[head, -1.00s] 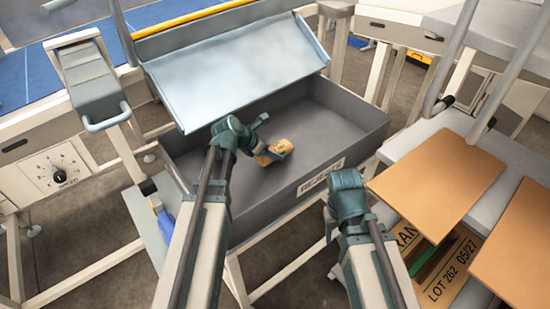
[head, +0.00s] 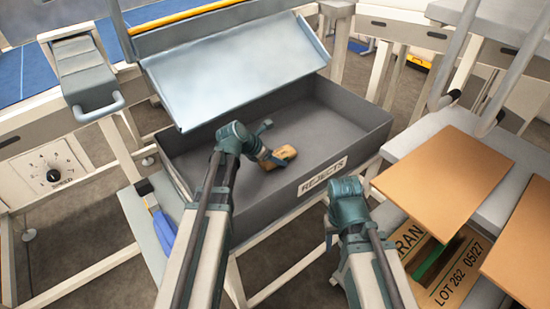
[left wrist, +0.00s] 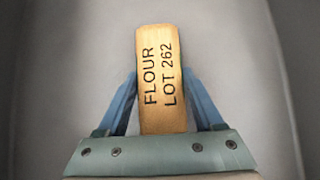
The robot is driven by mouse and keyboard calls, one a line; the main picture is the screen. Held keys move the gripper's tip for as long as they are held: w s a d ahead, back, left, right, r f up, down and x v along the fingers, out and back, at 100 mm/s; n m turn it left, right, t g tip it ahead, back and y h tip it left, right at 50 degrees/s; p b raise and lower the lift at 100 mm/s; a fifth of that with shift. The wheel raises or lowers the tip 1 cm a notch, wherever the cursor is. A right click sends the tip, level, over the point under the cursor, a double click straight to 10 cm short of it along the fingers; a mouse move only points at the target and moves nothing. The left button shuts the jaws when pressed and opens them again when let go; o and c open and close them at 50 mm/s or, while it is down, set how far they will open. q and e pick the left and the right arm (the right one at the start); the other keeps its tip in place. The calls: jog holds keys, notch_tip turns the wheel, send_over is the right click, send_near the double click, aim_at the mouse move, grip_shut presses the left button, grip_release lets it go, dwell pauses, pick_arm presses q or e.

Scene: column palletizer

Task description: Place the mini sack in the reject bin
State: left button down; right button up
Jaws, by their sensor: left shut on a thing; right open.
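The mini sack (head: 280,157) is a small tan block. In the left wrist view the mini sack (left wrist: 160,75) reads "FLOUR LOT 262". My left gripper (head: 270,145) is shut on it, with a blue finger on each side (left wrist: 160,108). The sack is over the inside of the grey reject bin (head: 345,120), whose front carries a "REJECTS" label. I cannot tell whether the sack touches the bin floor. My right gripper (head: 332,228) is open, outside the bin near its front right corner; its fingers are mostly hidden.
A pale sloping chute (head: 235,70) stands over the bin's back. At right, tan boards (head: 445,170) lie on a grey table beside a printed crate (head: 445,275). A speed dial box (head: 50,175) is at left. The bin's right part is clear.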

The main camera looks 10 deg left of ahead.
pick_arm(q)
jog(key=shift+c, duration=0.2)
grip_release()
jog(key=shift+r+p, duration=0.3)
jog(key=shift+p, duration=0.15)
jog(key=p+v, duration=0.8)
jog(key=v, duration=0.3)
jog(key=shift+s+a+p, duration=0.3)
jog(key=shift+r, duration=0.1)
jog(key=shift+r, duration=0.1)
